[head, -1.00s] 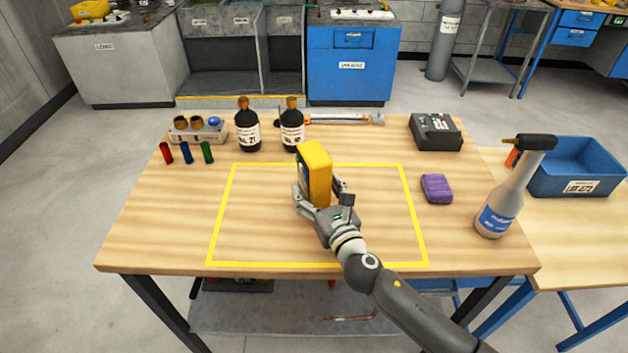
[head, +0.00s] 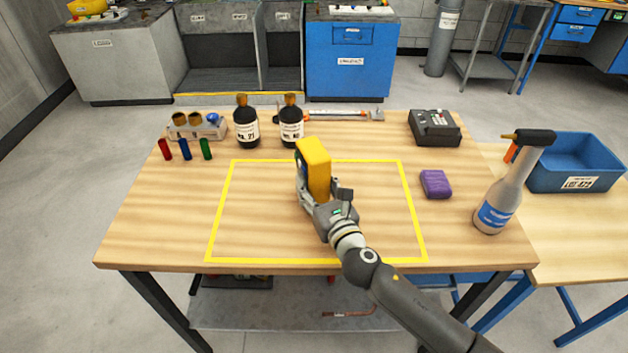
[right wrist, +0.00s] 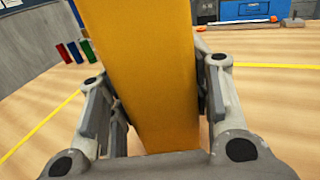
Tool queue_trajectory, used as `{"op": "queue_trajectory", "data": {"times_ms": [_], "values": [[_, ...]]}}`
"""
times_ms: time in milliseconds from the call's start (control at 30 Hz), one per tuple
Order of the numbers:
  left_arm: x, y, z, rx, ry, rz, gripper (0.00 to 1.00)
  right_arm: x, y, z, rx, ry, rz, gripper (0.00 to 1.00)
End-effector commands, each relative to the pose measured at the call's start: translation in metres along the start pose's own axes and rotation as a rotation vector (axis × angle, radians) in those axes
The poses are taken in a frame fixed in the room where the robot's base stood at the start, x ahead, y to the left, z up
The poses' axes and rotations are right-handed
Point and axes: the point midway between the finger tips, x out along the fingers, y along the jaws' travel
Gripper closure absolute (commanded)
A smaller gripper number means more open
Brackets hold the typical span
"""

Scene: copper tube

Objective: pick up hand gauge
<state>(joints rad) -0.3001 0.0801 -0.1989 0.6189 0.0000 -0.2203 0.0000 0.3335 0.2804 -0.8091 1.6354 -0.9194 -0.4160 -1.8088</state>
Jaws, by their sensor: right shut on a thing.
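The hand gauge (head: 316,168) is a yellow box-shaped device standing upright within the yellow taped rectangle on the wooden table. My right gripper (head: 325,196) is shut on it, with a finger on each side. In the right wrist view the yellow body of the gauge (right wrist: 140,70) fills the middle between the two fingers. Its front face is turned mostly away to the left. I cannot tell whether its base touches the table, because the gripper hides it. My left gripper is not in view.
Two dark bottles (head: 291,125) stand behind the gauge. A small rack (head: 198,127) and coloured cylinders (head: 185,150) are at back left. A purple block (head: 435,184), a spray bottle (head: 497,205) and a black device (head: 435,128) stand on the right. The taped area's left part is clear.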

Motion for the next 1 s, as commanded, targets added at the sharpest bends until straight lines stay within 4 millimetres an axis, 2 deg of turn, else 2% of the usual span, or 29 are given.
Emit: {"op": "queue_trajectory", "data": {"times_ms": [167, 367, 667, 800, 1000], "values": [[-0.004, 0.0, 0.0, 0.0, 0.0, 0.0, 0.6, 0.001, 0.0, 0.012, -0.001, -0.006, 0.001, 0.98], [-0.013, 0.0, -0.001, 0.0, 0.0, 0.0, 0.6, -0.001, 0.001, 0.04, -0.002, -0.008, 0.003, 0.98], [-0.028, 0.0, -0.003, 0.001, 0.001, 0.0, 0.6, -0.049, 0.023, 0.099, -0.001, -0.007, 0.005, 0.98], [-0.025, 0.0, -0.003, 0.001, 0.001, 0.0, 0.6, -0.078, 0.036, 0.107, 0.002, -0.004, 0.004, 0.98], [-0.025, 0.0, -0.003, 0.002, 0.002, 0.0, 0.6, -0.108, 0.05, 0.122, 0.002, -0.004, 0.003, 0.98]]}}
